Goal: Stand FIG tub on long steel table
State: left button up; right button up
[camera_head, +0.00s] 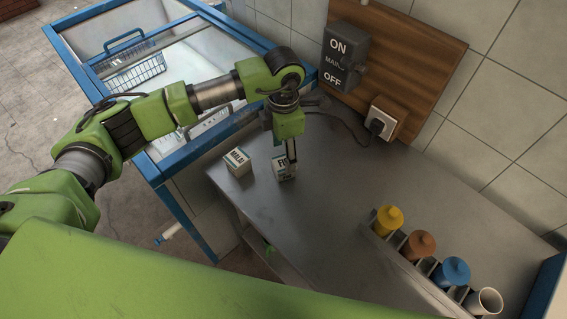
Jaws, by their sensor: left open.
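The FIG tub (284,171) is a small white carton with dark lettering, partly covered by my gripper. It stands upright on the long steel table (335,215), near the table's far left part. My left gripper (291,151) points down at the tub's top from above and is open. The finger overlaps the tub in the picture, and I cannot tell whether it touches. My right gripper is not in view.
A similar white carton (237,162) marked MILK stands just left of the tub. A blue-framed freezer (165,165) with a wire basket (136,75) lies at left. A rack of coloured bottles (421,243) stands at front right. The middle of the table is clear.

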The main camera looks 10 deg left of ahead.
aim_at(284, 162)
pick_arm(q)
notch_tip(284, 162, up, 7)
jog(key=b, duration=0.1)
jog(key=shift+f+b, duration=0.15)
jog(key=shift+b, duration=0.25)
